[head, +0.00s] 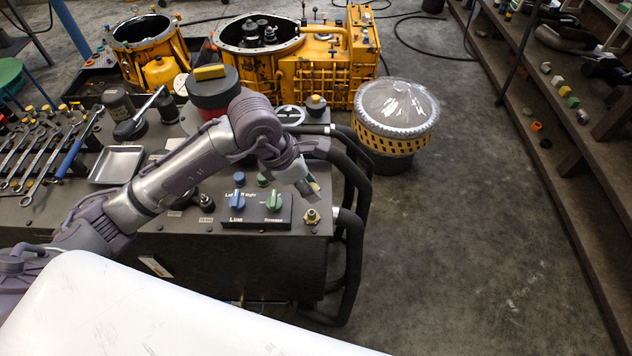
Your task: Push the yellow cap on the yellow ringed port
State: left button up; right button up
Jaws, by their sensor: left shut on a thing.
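The yellow ringed port (312,217) stands on the front right corner of the dark bench top, right of the control panel. My left gripper (312,190) reaches in from the left and points down, just above and behind the port in the picture. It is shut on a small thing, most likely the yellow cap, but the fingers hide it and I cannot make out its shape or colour. A gap shows between the fingertips and the port. My right gripper is not in view.
A control panel (255,210) with blue and green knobs sits left of the port. Black hoses (352,220) run down the bench's right side. A metal tray (117,165) and several wrenches lie left. A yellow gearbox housing (325,75) stands behind.

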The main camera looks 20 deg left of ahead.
aim_at(310, 212)
pick_arm(q)
jog(key=shift+f, duration=0.45)
jog(key=shift+f+b, duration=0.35)
notch_tip(310, 212, down, 3)
jog(key=shift+s+f+b, duration=0.1)
jog(key=shift+f+b, duration=0.1)
jog(key=shift+b, duration=0.8)
jog(key=shift+f, duration=0.35)
jog(key=shift+f+b, duration=0.45)
jog(key=shift+b, duration=0.25)
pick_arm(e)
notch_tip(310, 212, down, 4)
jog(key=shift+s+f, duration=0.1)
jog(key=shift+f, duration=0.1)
pick_arm(q)
jog(key=shift+f, duration=0.15)
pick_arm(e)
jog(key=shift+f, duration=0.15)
